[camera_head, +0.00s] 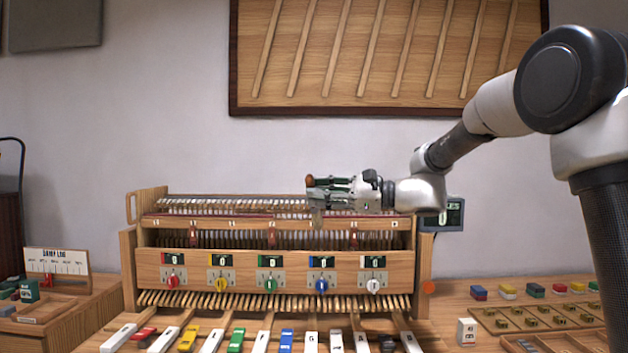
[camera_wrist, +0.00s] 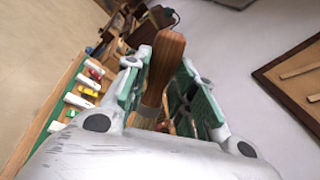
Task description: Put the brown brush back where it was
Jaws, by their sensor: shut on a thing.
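My gripper (camera_head: 332,189) is above the top of the wooden piano-key frame (camera_head: 205,262), near its middle right. It is shut on the brown brush, whose brown wooden handle (camera_wrist: 167,62) stands between the green-padded fingers in the wrist view. In the head view a small brown end of the brush (camera_head: 310,181) shows at the fingertips. A pale part hangs below the fingers, in front of the frame's upper rail; I cannot tell if it touches the rail. The brush's lower end is hidden in the wrist view.
Colored knobs (camera_head: 269,285) line the frame's front, with several colored and white keys below. A wooden box with a small chart (camera_head: 57,262) stands at left. A slatted wooden board (camera_head: 380,55) hangs on the wall behind.

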